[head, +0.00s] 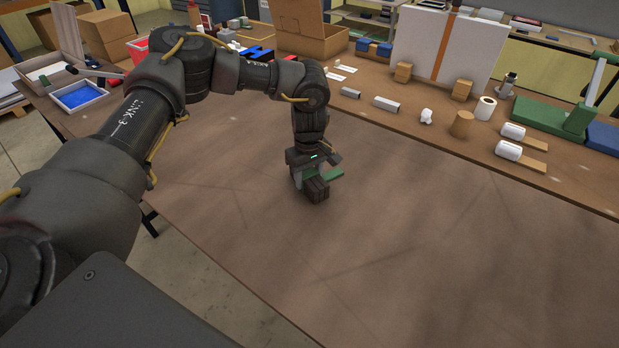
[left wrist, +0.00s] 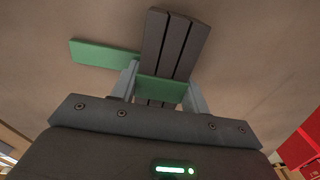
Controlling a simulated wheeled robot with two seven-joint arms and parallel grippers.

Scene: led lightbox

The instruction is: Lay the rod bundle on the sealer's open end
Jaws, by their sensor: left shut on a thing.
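My left gripper (head: 309,178) is over the middle of the table, pointing down. In the left wrist view its two fingers (left wrist: 160,92) are shut on a bundle of dark, flat-sided rods (left wrist: 172,45), with a green piece across it between the fingers. The rod bundle (head: 317,190) also shows low over the table; I cannot tell whether it touches. A green bar (left wrist: 105,53) sticks out to one side of the bundle. A green machine (head: 540,116) with a raised arm, which looks like the sealer, stands at the far right. My right gripper is not in view.
A white panel (head: 420,45) and an open cardboard box (head: 300,35) stand behind. The table (head: 420,240) is clear in front and to the right.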

